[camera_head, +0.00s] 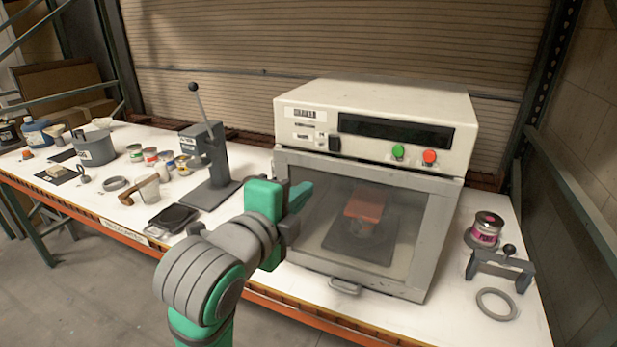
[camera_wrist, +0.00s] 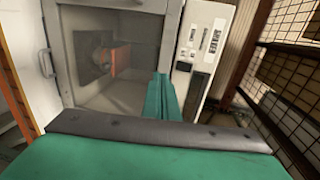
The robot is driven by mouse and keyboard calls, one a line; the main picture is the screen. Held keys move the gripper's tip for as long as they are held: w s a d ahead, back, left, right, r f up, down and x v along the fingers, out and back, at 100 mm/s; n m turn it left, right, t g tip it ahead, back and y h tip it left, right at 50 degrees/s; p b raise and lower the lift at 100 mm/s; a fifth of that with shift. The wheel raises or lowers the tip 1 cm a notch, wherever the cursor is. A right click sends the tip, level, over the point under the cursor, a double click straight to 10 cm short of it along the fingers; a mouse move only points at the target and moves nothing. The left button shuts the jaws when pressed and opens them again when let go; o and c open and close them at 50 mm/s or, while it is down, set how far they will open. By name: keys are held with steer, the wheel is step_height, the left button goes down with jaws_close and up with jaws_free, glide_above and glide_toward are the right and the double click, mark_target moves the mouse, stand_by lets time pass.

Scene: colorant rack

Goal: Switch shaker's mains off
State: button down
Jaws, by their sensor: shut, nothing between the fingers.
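The shaker (camera_head: 374,97) is a cream and grey cabinet with a clear front door, shut. Its top panel carries a black switch (camera_head: 335,144) left of centre, a dark display (camera_head: 395,131), a green button (camera_head: 398,151) and a red button (camera_head: 430,156). No lit lamp is clear on the panel. The switch also shows in the wrist view (camera_wrist: 184,67), beyond my fingers. My green gripper (camera_head: 303,196) is shut and empty, in front of the door's upper left, below the switch and apart from it. Which way the switch is set cannot be told.
Inside the door sits a red clamped block (camera_head: 364,206). A lever press (camera_head: 210,160) stands left of the shaker. A pink-labelled can (camera_head: 486,230), a small clamp tool (camera_head: 500,265) and a grey ring (camera_head: 496,304) lie at right. Several cans and tubs fill the left bench.

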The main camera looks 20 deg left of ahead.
steer(key=shift+s+a+f, duration=0.1)
steer(key=shift+s+a, duration=0.05)
steer(key=shift+s, duration=1)
steer(key=w+d+f+n+t, duration=0.1)
steer(key=w+d+f+n, duration=0.2)
steer(key=f, duration=0.5)
steer(key=w+d+f+n+t, duration=0.1)
steer(key=d+f+n, duration=0.2)
steer(key=f+n, duration=0.4)
steer(key=s+d+f+n+g+y, duration=0.1)
steer(key=s+d+f+n, duration=0.2)
steer(key=f, duration=0.5)
steer(key=s+d+f+n+y, duration=0.1)
steer(key=s+d+f+n, duration=0.15)
steer(key=f, duration=0.55)
steer(key=s+d+f+n+g, duration=0.1)
steer(key=s+d+f+n, duration=0.3)
steer(key=s+f, duration=0.9)
steer(key=s+d, duration=0.2)
steer(key=s, duration=0.7)
steer(key=s+d+h, duration=0.1)
steer(key=s+d, duration=0.1)
steer(key=s, duration=0.7)
steer(key=shift+s+r+m+g, duration=0.15)
steer(key=shift+r+m+g, duration=0.15)
steer(key=shift+r+m, duration=0.15)
